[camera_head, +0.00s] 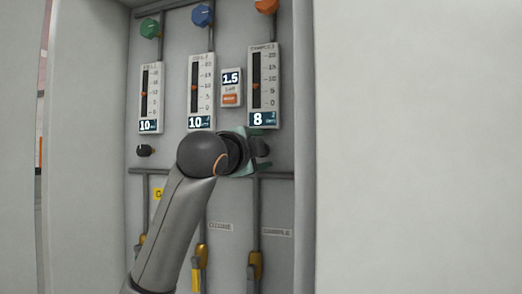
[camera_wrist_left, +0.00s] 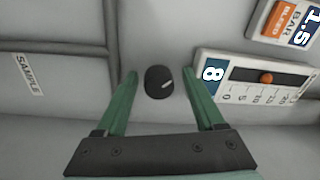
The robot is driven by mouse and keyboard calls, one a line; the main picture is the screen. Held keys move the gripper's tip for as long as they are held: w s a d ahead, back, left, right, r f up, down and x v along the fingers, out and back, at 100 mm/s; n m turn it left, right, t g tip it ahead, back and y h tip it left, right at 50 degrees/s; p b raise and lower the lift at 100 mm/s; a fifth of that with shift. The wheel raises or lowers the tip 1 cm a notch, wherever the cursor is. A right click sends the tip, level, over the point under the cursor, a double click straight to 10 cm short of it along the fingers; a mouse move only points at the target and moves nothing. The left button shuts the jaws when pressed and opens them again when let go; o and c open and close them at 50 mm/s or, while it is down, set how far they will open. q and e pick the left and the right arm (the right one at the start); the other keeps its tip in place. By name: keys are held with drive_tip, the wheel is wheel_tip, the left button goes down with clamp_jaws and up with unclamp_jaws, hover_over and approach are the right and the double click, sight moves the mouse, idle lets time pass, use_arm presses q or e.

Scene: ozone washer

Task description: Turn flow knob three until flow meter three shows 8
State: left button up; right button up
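Flow meter three (camera_head: 264,85) is the rightmost upright scale on the panel, and its display reads 8. It also shows sideways in the left wrist view (camera_wrist_left: 245,75), again with 8. Flow knob three (camera_head: 262,147) is a black knob below that meter. In the left wrist view the black knob (camera_wrist_left: 159,84) has a pale pointer mark. My left gripper (camera_wrist_left: 160,72) is open, one green finger on each side of the knob with visible gaps. In the head view, my left gripper (camera_head: 248,152) is partly hidden by its wrist. My right gripper is not in view.
The other two flow meters, left (camera_head: 151,97) and middle (camera_head: 201,90), both show 10. A pressure display (camera_head: 231,79) reads 1.5. A black knob (camera_head: 145,150) sits below the left meter. Pipes and yellow-handled valves (camera_head: 255,265) lie lower. A cabinet wall (camera_head: 303,150) edges the panel's right.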

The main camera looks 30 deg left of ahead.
use_arm(q)
drive_tip(key=shift+s+d+f+b, duration=0.15)
drive_tip(key=shift+s+b, duration=0.15)
drive_tip(key=shift+s, duration=0.15)
drive_tip(key=b+v, duration=0.3)
drive_tip(key=v, duration=0.8)
drive_tip(key=shift+s, duration=0.3)
